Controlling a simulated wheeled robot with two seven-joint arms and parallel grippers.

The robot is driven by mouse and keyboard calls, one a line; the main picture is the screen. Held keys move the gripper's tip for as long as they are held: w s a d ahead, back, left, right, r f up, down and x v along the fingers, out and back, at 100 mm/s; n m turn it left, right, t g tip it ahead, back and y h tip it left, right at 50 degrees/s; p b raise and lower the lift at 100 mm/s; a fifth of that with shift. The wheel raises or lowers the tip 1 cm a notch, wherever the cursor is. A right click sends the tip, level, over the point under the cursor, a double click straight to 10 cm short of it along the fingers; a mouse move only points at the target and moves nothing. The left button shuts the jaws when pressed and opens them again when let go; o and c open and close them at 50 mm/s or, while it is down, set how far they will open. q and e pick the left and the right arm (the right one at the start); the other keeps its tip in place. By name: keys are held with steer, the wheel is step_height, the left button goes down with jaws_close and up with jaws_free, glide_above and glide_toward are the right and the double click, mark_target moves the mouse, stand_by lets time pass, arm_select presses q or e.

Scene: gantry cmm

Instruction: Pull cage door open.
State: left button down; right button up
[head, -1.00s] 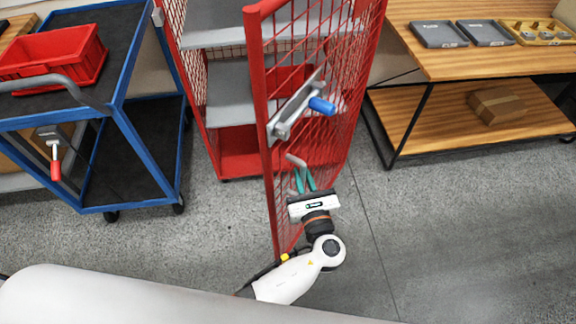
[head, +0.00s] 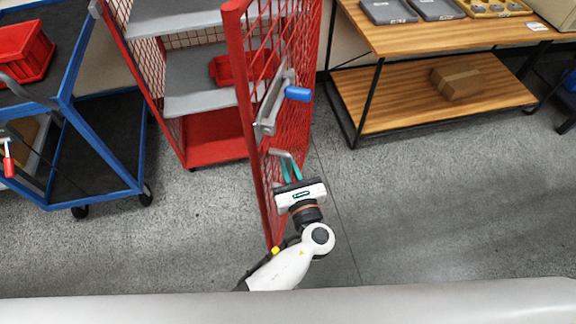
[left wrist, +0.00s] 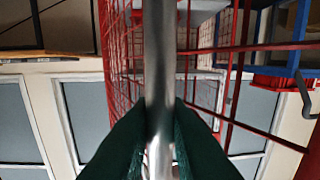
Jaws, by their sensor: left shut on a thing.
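The red mesh cage door (head: 297,97) stands swung out from the red cage (head: 212,136), with the cage's grey shelves open to view. A metal latch plate with a blue knob (head: 298,93) sits on the door. Below it is a grey metal pull handle (head: 284,156). My left gripper (head: 289,170) is shut on this handle. In the left wrist view the green fingers press on both sides of the handle bar (left wrist: 160,90), which runs upright through the middle. My right gripper is not in view.
A blue cart (head: 100,197) with a red bin (head: 22,52) stands at the left. A wooden shelf table (head: 410,40) with grey trays and a cardboard box (head: 458,80) stands at the right. The grey floor right of the door is clear.

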arm_select(q)
steer(key=c, duration=1.5)
jaws_free()
steer(key=shift+w, duration=0.2)
steer(key=shift+o, duration=0.2)
steer(key=shift+s, duration=0.1)
steer(key=b+v, duration=0.1)
steer(key=v, duration=1.1)
